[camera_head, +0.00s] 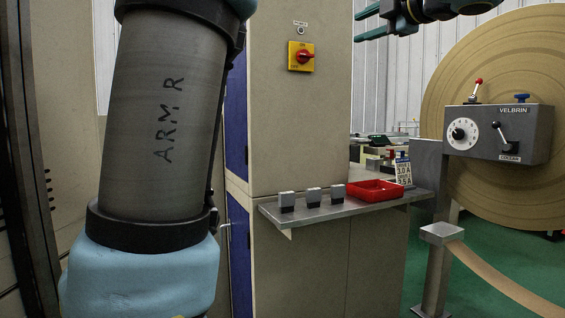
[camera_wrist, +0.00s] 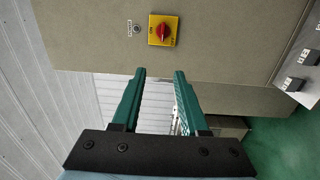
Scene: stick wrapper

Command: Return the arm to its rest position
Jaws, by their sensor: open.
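My gripper (camera_head: 362,24) is at the top of the head view, right of centre, with its green fingers pointing left. In the wrist view my gripper (camera_wrist: 159,75) shows two green fingers apart, with nothing between them. My arm link marked "ARM R" (camera_head: 165,115) fills the left of the head view, and my arm's dark end reaches in at the top right. A yellow plate with a red rotary switch (camera_head: 301,56) is on the beige cabinet. The switch (camera_wrist: 163,31) also shows beyond the fingertips, apart from them.
A grey shelf (camera_head: 330,214) on the cabinet (camera_head: 290,130) holds several small grey-and-black blocks and a red tray (camera_head: 375,190). A "VELBRIN" control box (camera_head: 497,135) with a dial and levers stands before a large brown roll (camera_head: 500,60). A post (camera_head: 438,270) stands at the lower right.

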